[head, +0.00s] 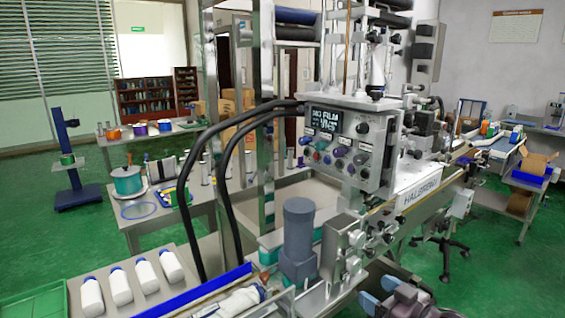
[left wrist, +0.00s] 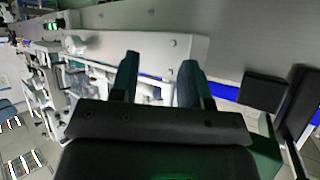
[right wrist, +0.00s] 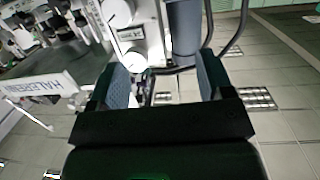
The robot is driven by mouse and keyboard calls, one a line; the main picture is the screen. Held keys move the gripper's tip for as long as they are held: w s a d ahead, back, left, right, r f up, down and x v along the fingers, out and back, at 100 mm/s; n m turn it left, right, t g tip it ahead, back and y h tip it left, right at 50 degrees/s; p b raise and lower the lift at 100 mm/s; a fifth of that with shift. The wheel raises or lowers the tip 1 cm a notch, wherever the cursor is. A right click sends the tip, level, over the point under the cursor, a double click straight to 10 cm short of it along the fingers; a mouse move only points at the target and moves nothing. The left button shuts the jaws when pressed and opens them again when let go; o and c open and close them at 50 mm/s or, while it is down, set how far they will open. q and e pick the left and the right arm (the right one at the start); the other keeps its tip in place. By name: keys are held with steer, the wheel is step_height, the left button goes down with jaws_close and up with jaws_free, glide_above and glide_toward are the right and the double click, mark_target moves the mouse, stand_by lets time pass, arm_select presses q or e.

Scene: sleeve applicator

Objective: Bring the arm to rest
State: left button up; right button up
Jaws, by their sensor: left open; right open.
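My right gripper (head: 379,293) shows at the bottom right of the head view, in front of the sleeve applicator (head: 350,150). Its blue-grey fingers are apart and nothing is between them. In the right wrist view the open right gripper (right wrist: 163,76) points toward machine parts, with a grey cylinder (right wrist: 184,30) beyond. The left gripper (left wrist: 158,78) is open and empty in the left wrist view, with a pale panel (left wrist: 150,45) beyond its fingertips. I cannot make out the left gripper in the head view.
Several white bottles (head: 146,277) with blue caps lie at the bottom left. A green tray (head: 35,303) is beside them. Black hoses (head: 205,190) arch beside the control box (head: 350,145). A table (head: 190,205) with a teal pot stands behind. Green floor (head: 500,270) is open at right.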

arm_select(q)
steer(key=shift+w, duration=0.15)
arm_select(e)
steer(key=s+d+f+m+h, duration=0.2)
steer(key=s+f+h, duration=0.1)
steer(key=s+f, duration=0.3)
steer(key=s+d+f+m+g+h, duration=0.1)
steer(key=s+d+f+m+h, duration=0.1)
steer(key=s+f, duration=0.5)
steer(key=s+d+f+m+h, duration=0.1)
steer(key=s+d+f+h, duration=0.1)
steer(key=s+f+h, duration=0.2)
steer(key=s+f, duration=0.3)
steer(key=s, duration=0.5)
steer(key=shift+d+m+g, duration=0.25)
steer(key=shift+m+g, duration=0.15)
arm_select(q)
steer(key=shift+s, duration=0.2)
steer(key=shift+d+f, duration=0.1)
steer(key=shift+d, duration=0.05)
